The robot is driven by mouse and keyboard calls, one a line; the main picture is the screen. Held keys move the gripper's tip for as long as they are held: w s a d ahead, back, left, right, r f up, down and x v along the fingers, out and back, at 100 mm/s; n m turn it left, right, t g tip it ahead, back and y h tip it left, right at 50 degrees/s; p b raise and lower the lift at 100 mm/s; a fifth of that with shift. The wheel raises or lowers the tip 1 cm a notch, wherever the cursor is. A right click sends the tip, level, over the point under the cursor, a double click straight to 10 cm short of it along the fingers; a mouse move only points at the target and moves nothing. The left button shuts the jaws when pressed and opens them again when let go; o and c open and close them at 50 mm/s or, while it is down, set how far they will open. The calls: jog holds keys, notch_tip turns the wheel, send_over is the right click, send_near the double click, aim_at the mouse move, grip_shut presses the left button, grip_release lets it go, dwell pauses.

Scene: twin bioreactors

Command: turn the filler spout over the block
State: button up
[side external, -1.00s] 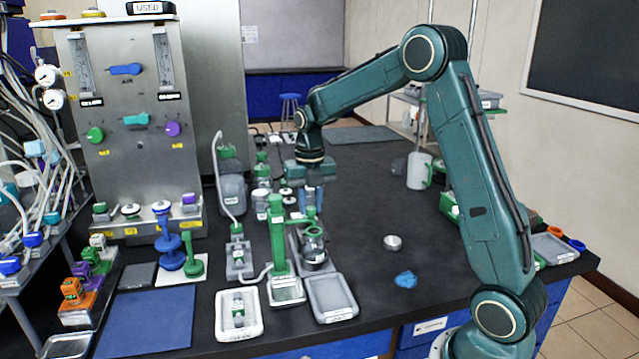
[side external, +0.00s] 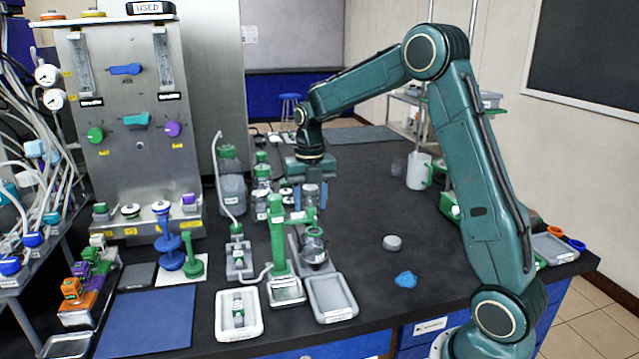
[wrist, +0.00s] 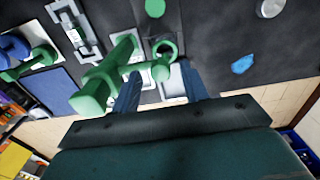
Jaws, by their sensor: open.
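The green filler (side external: 277,235) is an upright post standing on the bench at middle. Its green spout (side external: 302,215) reaches right from the post, over the grey block (side external: 304,252) and the green-topped vessel on it. In the wrist view the spout's round green end (wrist: 160,71) shows near the opening between my fingers. My gripper (side external: 310,200) is open, pointing down, just above and behind the spout in the side view. Its blue fingers are apart and hold nothing; in the wrist view my gripper (wrist: 160,85) hides part of what lies below. Contact with the spout cannot be told.
Green-capped bottles (side external: 231,180) stand behind left. A round metal piece (side external: 392,243) and blue crumpled item (side external: 405,280) lie right. The bench between them and the jug (side external: 419,172) is clear.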

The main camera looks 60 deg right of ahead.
notch_tip(320, 180, up, 13)
dwell(0.6)
jog(key=shift+r, duration=0.15)
jog(key=s+a+r+m+t, duration=0.3)
jog(key=s+a+m, duration=0.7)
jog(key=s+m, duration=0.25)
jog(key=s+a+f+m+t, duration=0.1)
jog(key=s+a+f+m, duration=0.2)
jog(key=s+m, duration=0.3)
jog(key=s+a+f+m+t, duration=0.1)
jog(key=s+a+f+m, duration=0.1)
jog(key=s+m, duration=0.4)
jog(key=shift+s+a+f+m+t, duration=0.35)
jog(key=shift+f+m, duration=0.35)
jog(key=shift+m, duration=0.65)
